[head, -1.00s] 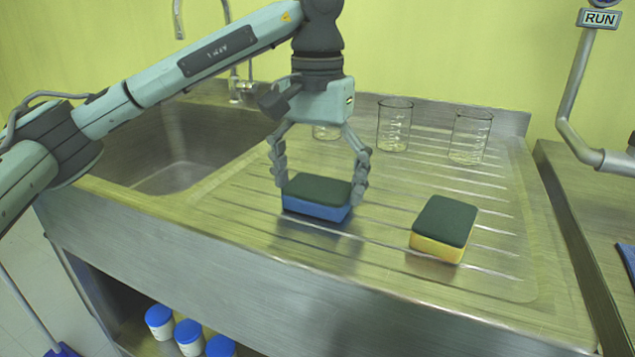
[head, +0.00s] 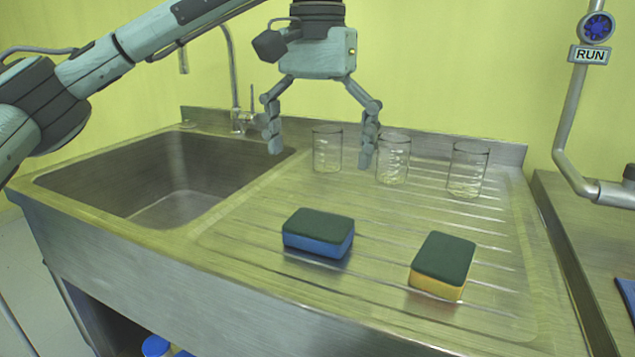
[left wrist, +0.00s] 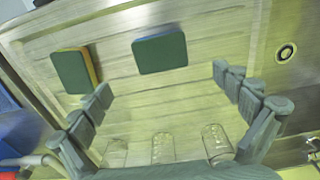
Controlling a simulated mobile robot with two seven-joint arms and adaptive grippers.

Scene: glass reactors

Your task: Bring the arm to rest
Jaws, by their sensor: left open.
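My left gripper (head: 320,150) is open and empty, raised above the draining board with its fingers pointing down. In the left wrist view its fingers (left wrist: 165,95) are spread wide with nothing between them. The blue sponge (head: 318,234) with a dark green top lies flat on the board below the gripper, apart from it; its green top also shows in the left wrist view (left wrist: 159,53). My right gripper is not in view.
A yellow sponge (head: 443,266) lies to the right. Glass beakers stand behind, at left (head: 327,150), middle (head: 393,160) and right (head: 467,170). The sink basin (head: 180,185) is at left with a tap (head: 236,100). A pipe with a RUN sign (head: 590,55) rises at right.

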